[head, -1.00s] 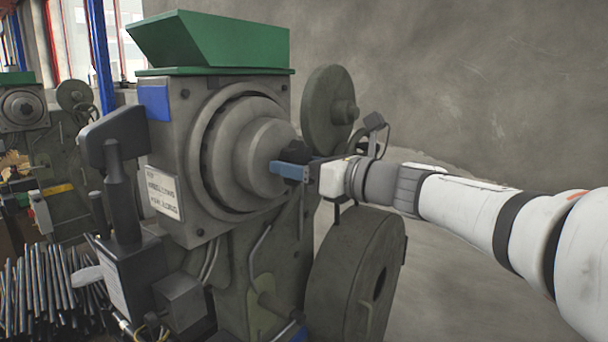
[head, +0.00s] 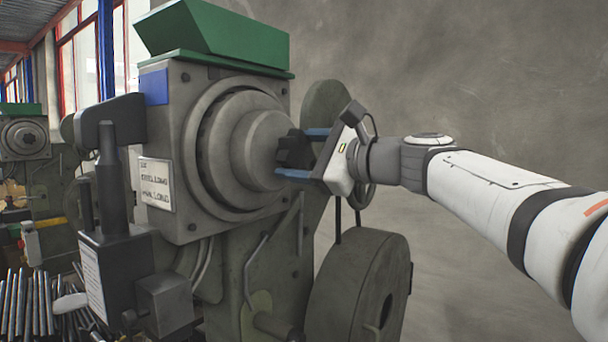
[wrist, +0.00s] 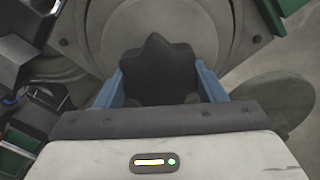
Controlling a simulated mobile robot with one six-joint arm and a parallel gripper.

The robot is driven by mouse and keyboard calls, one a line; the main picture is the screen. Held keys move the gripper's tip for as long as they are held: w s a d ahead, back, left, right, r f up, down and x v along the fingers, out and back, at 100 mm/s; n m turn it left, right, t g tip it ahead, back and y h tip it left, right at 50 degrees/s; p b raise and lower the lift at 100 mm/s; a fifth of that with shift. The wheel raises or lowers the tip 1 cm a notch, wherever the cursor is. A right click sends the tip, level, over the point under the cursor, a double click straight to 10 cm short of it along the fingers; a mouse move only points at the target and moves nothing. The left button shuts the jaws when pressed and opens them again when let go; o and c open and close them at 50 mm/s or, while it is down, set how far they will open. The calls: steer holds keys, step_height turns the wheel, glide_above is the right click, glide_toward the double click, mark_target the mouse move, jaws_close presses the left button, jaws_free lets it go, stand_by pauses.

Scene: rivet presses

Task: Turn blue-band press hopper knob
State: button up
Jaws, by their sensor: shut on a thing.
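The blue-band press (head: 190,215) stands in front of me, with a blue patch (head: 154,86) on its upper left face and a green hopper (head: 225,35) on top. Its black lobed knob (head: 292,150) sits at the centre of the round stepped hub (head: 225,150). My gripper (head: 305,154) reaches in from the right and is shut on the knob, one blue finger above it and one below in the head view. In the wrist view the knob (wrist: 159,72) fills the gap between the blue fingers (wrist: 160,88). The far side of the knob is hidden.
A large grey wheel (head: 360,290) stands below my wrist, and a smaller disc (head: 325,100) is behind my gripper. A black handle unit (head: 110,165) juts out at left. Metal rods (head: 30,305) lie lower left. Another press (head: 28,150) stands farther left.

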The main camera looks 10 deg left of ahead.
steer(key=n+b, duration=0.1)
steer(key=n, duration=0.1)
steer(key=n+b, duration=0.1)
steer(key=b, duration=0.1)
steer(key=n+b, duration=0.1)
steer(key=n, duration=0.1)
steer(key=shift+w+f+n+b, duration=0.15)
steer(key=shift+f+n+b, duration=0.15)
steer(key=shift+f+b, duration=0.05)
steer(key=shift+r+n+b, duration=0.15)
steer(key=shift+n+b, duration=0.65)
steer(key=shift+n, duration=0.35)
steer(key=shift+r+n+b, duration=0.1)
steer(key=shift+n+b, duration=0.65)
steer(key=shift+n, duration=0.4)
steer(key=o, duration=0.8)
steer(key=shift+d+r, duration=0.1)
steer(key=shift+d, duration=0.1)
steer(key=shift+o, duration=1)
steer(key=shift+a, duration=0.1)
steer(key=shift+r, duration=0.1)
